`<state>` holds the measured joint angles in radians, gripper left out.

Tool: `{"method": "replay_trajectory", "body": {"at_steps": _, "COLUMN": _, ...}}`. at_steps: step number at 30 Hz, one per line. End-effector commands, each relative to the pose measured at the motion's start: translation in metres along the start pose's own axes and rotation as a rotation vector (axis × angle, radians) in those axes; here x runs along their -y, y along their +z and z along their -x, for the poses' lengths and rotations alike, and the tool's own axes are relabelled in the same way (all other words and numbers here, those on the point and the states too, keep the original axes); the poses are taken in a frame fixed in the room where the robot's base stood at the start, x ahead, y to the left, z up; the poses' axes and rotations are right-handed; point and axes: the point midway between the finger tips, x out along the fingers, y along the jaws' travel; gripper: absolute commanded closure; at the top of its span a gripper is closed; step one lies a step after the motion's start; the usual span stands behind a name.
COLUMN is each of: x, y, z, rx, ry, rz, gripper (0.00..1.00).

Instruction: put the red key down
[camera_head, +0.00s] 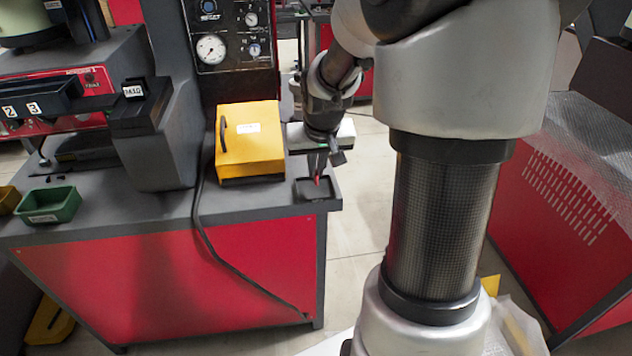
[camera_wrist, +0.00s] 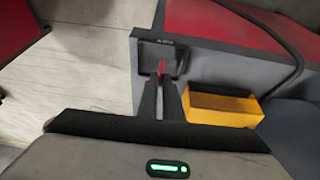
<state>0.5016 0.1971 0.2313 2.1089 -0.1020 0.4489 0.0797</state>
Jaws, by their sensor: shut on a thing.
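The red key (camera_head: 317,180) shows as a small red piece between the fingertips of my gripper (camera_head: 317,172). In the wrist view the red key (camera_wrist: 161,67) sticks out between the two dark fingers of my gripper (camera_wrist: 161,76). My gripper is shut on it and points down at a shallow dark tray (camera_head: 308,190) at the right corner of the grey bench top. In the wrist view the tray (camera_wrist: 146,52) lies around and just past the fingertips. I cannot tell whether the key touches the tray. Most of the key is hidden by the fingers.
A yellow box (camera_head: 250,142) stands on the bench (camera_head: 130,222) just left of my gripper. A black cable (camera_head: 203,215) runs over the bench edge. A green bin (camera_head: 50,205) sits at the far left. Pressure gauges (camera_head: 211,49) are behind. Open floor lies right of the bench.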

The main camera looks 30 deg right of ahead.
Motion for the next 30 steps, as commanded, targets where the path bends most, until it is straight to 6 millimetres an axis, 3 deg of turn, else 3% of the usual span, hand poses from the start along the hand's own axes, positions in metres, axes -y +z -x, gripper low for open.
{"method": "replay_trajectory", "body": {"at_steps": 1, "x": 0.0, "y": 0.006, "z": -0.013, "rx": 0.003, "ry": -0.001, "rz": 0.0, "gripper": 1.0}}
{"method": "replay_trajectory", "body": {"at_steps": 5, "x": 0.0, "y": 0.013, "z": -0.03, "rx": 0.002, "ry": -0.001, "rz": 0.0, "gripper": 1.0}}
{"method": "replay_trajectory", "body": {"at_steps": 17, "x": 0.001, "y": 0.015, "z": -0.034, "rx": 0.001, "ry": -0.001, "rz": 0.0, "gripper": 1.0}}
{"method": "replay_trajectory", "body": {"at_steps": 18, "x": 0.001, "y": 0.014, "z": -0.034, "rx": 0.001, "ry": -0.001, "rz": 0.0, "gripper": 0.91}}
{"method": "replay_trajectory", "body": {"at_steps": 21, "x": 0.001, "y": 0.014, "z": -0.033, "rx": 0.001, "ry": -0.001, "rz": 0.0, "gripper": 0.75}}
{"method": "replay_trajectory", "body": {"at_steps": 30, "x": 0.0, "y": 0.013, "z": -0.031, "rx": 0.0, "ry": -0.001, "rz": 0.0, "gripper": 0.75}}
